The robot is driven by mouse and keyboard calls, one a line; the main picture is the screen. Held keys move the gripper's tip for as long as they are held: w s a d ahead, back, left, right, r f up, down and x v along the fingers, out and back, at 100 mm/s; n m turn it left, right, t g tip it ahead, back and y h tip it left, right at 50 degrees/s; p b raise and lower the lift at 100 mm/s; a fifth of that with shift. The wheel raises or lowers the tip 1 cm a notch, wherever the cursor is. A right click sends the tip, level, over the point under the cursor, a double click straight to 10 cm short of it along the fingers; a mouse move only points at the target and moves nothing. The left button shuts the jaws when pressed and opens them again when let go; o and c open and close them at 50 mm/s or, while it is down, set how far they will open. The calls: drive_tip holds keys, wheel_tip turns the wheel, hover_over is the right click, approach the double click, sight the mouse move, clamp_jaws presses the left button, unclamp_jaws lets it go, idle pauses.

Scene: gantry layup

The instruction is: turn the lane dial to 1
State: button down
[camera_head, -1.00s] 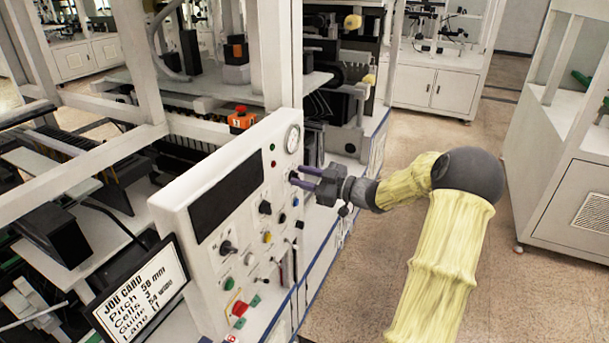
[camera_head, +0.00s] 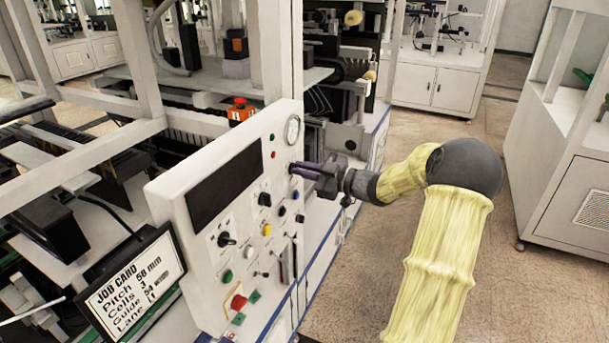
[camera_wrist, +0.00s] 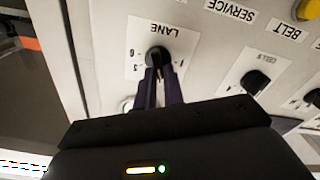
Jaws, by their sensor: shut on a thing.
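The lane dial (camera_wrist: 158,57) is a black knob under the label LANE, which appears upside down in the wrist view. Digits are printed around it on a white plate; which one it points to is hard to read. My gripper (camera_wrist: 160,72) has its two dark purple fingers shut on the dial. In the head view my gripper (camera_head: 298,170) reaches the upper right of the white control panel (camera_head: 165,205) from the right, and its fingers hide the dial there. A job card screen (camera_head: 130,287) at lower left lists Pitch 50 mm, Cells 3, Guide and Lane, with its last line reading about 1.
Other knobs are close by, including the cells dial (camera_wrist: 256,82) and a larger black knob (camera_head: 226,240). A gauge (camera_head: 292,130) sits above my gripper. A red button (camera_head: 238,302) is low on the panel. Open floor (camera_head: 345,290) lies right of the panel.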

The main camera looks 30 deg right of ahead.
drive_tip(key=n+b, duration=0.4)
drive_tip(key=b, duration=0.2)
drive_tip(key=f+n+b, duration=0.1)
drive_tip(key=n+b, duration=0.3)
drive_tip(key=b, duration=0.3)
drive_tip(key=n+b, duration=0.4)
drive_tip(key=b, duration=0.3)
drive_tip(key=shift+s+a+f+n, duration=0.15)
drive_tip(key=shift+s+a+n, duration=0.05)
drive_tip(key=shift+a+n, duration=0.1)
drive_tip(key=c, duration=1.5)
unclamp_jaws()
